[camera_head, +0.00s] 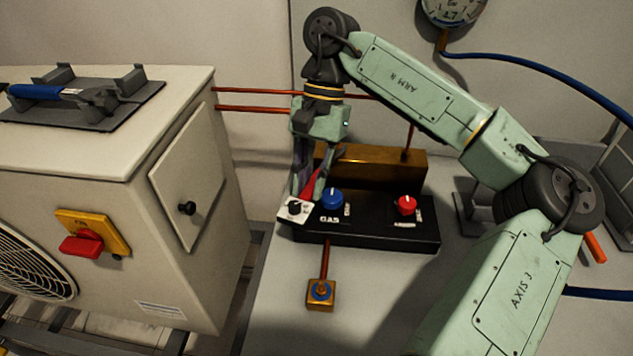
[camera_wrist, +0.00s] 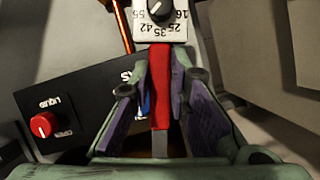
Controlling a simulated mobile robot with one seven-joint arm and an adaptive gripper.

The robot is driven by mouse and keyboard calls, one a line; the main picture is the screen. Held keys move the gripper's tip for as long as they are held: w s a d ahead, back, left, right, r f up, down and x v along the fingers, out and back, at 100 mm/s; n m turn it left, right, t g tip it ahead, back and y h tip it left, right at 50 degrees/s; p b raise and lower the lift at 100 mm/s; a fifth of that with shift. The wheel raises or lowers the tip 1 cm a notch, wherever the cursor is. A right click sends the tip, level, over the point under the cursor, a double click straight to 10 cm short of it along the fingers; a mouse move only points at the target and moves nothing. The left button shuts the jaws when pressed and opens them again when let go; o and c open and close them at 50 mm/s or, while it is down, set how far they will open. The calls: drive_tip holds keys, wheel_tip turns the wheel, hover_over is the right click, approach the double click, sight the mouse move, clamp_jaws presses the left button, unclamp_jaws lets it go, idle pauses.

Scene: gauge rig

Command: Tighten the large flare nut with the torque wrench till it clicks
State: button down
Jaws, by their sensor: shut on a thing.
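My gripper (camera_head: 308,180) is shut on the red handle of a tool, which I take to be the torque wrench (camera_wrist: 160,78). A white block with a black dial and numbers such as 25, 35 and 42 is at the handle's end; in the head view this block (camera_head: 294,209) is by the left end of the black manifold. The tool's other end is hidden by my gripper. I cannot make out the large flare nut. A small brass fitting (camera_head: 320,294) with a blue centre lies below the manifold, at the end of a copper pipe.
The black manifold (camera_head: 385,235) carries a blue GAS knob (camera_head: 332,198) and a red LIQUID knob (camera_head: 405,204). A brass block (camera_head: 380,168) stands behind. The outdoor unit (camera_head: 110,190) at left bears a blue-handled wrench (camera_head: 45,92) on a rack.

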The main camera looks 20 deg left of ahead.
drive_tip(key=shift+a, duration=0.3)
drive_tip(key=shift+w+a+m+y+b, duration=0.1)
drive_tip(key=shift+a+m+y+b, duration=0.3)
drive_tip(key=shift+a+m, duration=0.45)
idle(0.8)
drive_tip(key=shift+w+a+m+y+b, duration=0.15)
drive_tip(key=shift+w+a+m+b, duration=0.05)
drive_tip(key=shift+a+m, duration=0.35)
drive_tip(key=shift+w+a+m+y+b, duration=0.15)
drive_tip(key=shift+w+a+m, duration=0.05)
drive_tip(key=shift+a+m, duration=0.35)
idle(0.6)
drive_tip(key=shift+s+d+n, duration=0.15)
drive_tip(key=shift+d+n, duration=0.3)
drive_tip(key=shift+d, duration=0.1)
drive_tip(key=shift+s+d+n, duration=0.15)
drive_tip(key=shift+d+n, duration=0.25)
drive_tip(key=shift+d, duration=0.1)
idle(0.3)
drive_tip(key=shift+s+a+b, duration=0.25)
drive_tip(key=shift+s+b, duration=0.05)
drive_tip(key=shift+s, duration=0.5)
drive_tip(key=shift+s+a+b, duration=0.2)
drive_tip(key=shift+s+b, duration=0.05)
drive_tip(key=shift+s, duration=0.55)
drive_tip(key=shift+s+a+b, duration=0.25)
drive_tip(key=shift+s+b, duration=0.05)
drive_tip(key=shift+s, duration=0.5)
drive_tip(key=shift+r+p, duration=1.35)
drive_tip(key=shift+r, duration=0.95)
